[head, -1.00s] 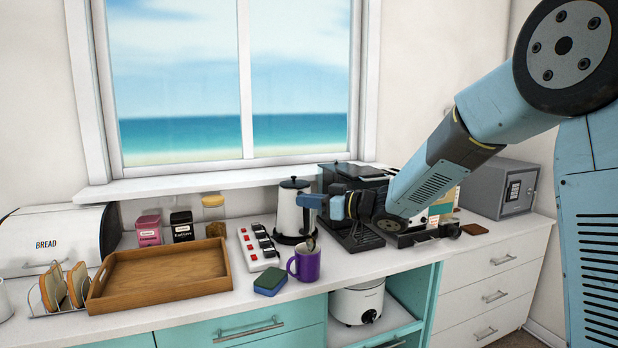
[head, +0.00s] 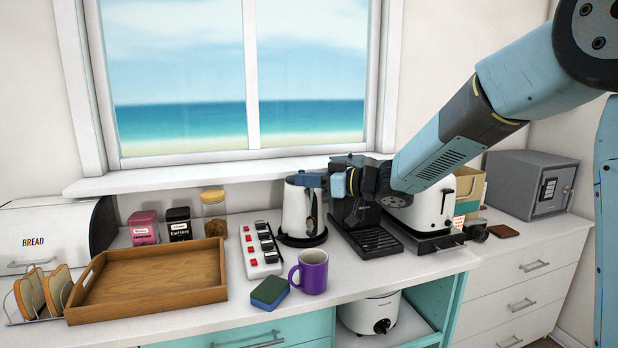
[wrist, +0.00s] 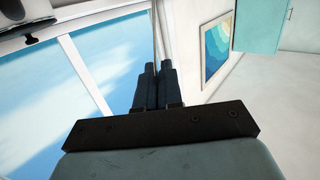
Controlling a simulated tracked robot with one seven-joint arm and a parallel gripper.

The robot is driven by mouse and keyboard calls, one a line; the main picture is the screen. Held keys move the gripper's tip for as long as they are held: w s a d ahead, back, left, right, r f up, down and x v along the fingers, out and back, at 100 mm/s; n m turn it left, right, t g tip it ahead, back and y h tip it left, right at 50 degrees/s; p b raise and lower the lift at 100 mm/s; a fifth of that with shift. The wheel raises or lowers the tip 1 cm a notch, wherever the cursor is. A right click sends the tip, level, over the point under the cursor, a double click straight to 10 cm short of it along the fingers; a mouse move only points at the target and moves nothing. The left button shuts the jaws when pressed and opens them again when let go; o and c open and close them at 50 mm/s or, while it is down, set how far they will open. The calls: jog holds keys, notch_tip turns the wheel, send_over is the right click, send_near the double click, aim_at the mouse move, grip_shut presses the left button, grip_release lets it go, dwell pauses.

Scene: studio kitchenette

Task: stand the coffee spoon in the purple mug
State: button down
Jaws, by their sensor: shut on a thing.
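The purple mug (head: 309,272) stands upright on the counter near its front edge, handle to the left, its mouth showing. My gripper (head: 304,180) is above and behind it in the head view, in front of the kettle's top, fingers pointing left. The fingers also show close together in the wrist view (wrist: 156,82). The spoon's outline is hard to separate from the kettle.
The kettle (head: 295,212) is right behind the mug; a sponge (head: 269,293) and power strip (head: 259,250) lie to its left. The coffee machine (head: 373,238) and toaster (head: 428,212) stand right. A wooden tray (head: 150,300) and bread rack (head: 40,312) are left.

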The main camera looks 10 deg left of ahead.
aim_at(309, 226)
jog(key=shift+w+d+f, duration=0.1)
jog(key=shift+f, duration=3)
jog(key=shift+w+d+f, duration=0.1)
jog(key=shift+f, duration=3)
jog(key=c, duration=1.2)
grip_release()
jog(key=shift+d, duration=0.1)
jog(key=s+d, duration=0.2)
jog(key=d, duration=1.1)
jog(key=shift+s+d+r, duration=0.2)
jog(key=shift+s+r, duration=0.05)
jog(key=shift+r, duration=0.2)
